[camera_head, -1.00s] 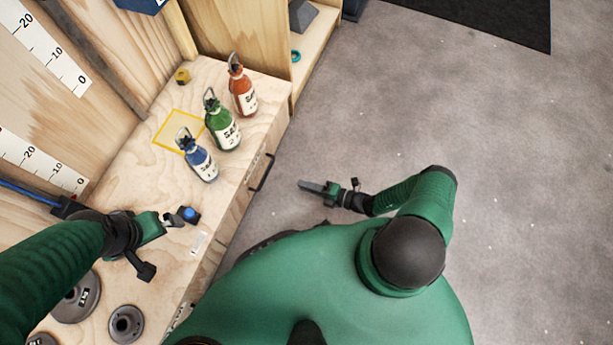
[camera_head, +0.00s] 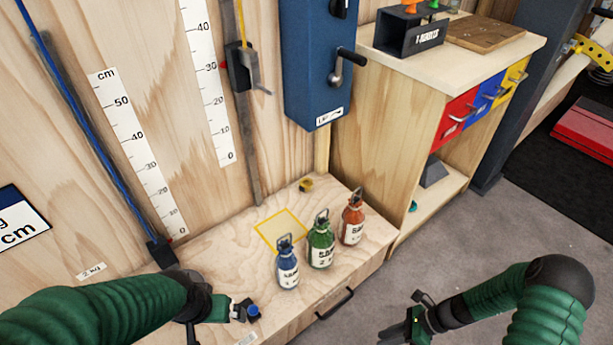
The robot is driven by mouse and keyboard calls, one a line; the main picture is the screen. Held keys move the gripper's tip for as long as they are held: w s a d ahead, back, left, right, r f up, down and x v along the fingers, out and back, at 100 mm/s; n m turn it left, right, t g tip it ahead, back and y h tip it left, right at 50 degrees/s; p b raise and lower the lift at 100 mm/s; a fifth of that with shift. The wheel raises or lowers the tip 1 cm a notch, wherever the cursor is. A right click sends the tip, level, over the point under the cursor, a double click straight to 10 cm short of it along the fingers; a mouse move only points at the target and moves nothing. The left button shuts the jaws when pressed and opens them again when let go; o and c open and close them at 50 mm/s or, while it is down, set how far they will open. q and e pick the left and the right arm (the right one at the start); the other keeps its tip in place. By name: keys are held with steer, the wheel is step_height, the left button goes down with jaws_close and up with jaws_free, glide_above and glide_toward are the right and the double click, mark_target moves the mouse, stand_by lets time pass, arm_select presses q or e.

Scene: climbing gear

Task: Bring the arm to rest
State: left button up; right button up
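My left arm comes in from the left, and its gripper (camera_head: 246,311) is over the front part of the wooden bench (camera_head: 215,258), beside a small blue-topped object (camera_head: 253,311). I cannot tell whether the fingers touch it or are shut. My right gripper (camera_head: 410,328) is low over the grey floor, to the right of the bench and clear of it. Its fingers are too small and dark to read. Blue (camera_head: 287,267), green (camera_head: 320,245) and orange (camera_head: 352,222) bottles stand upright on the bench, beside a yellow outlined square (camera_head: 280,231).
A blue wall box (camera_head: 318,60) with a crank hangs behind the bench. A cabinet with red, blue and yellow drawers (camera_head: 488,97) stands at the back right. Wall rulers (camera_head: 135,150) and a blue cord (camera_head: 90,135) are at the left. The floor (camera_head: 450,245) at right is open.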

steer(key=a+r+n+t+h+p, duration=0.1)
steer(key=r+n+h+p, duration=0.2)
steer(key=r+n+p, duration=0.4)
steer(key=s+a+r+n+t+h+p, duration=0.1)
steer(key=r+n+p, duration=0.7)
steer(key=r+p, duration=1)
steer(key=s+a+r+n+t+h+p, duration=0.1)
steer(key=r+n+h+p, duration=0.3)
steer(key=r, duration=3.3)
steer(key=n+p, duration=0.4)
steer(key=p, duration=0.5)
steer(key=shift+r+h, duration=0.25)
steer(key=shift+h, duration=0.05)
steer(key=shift+a, duration=0.1)
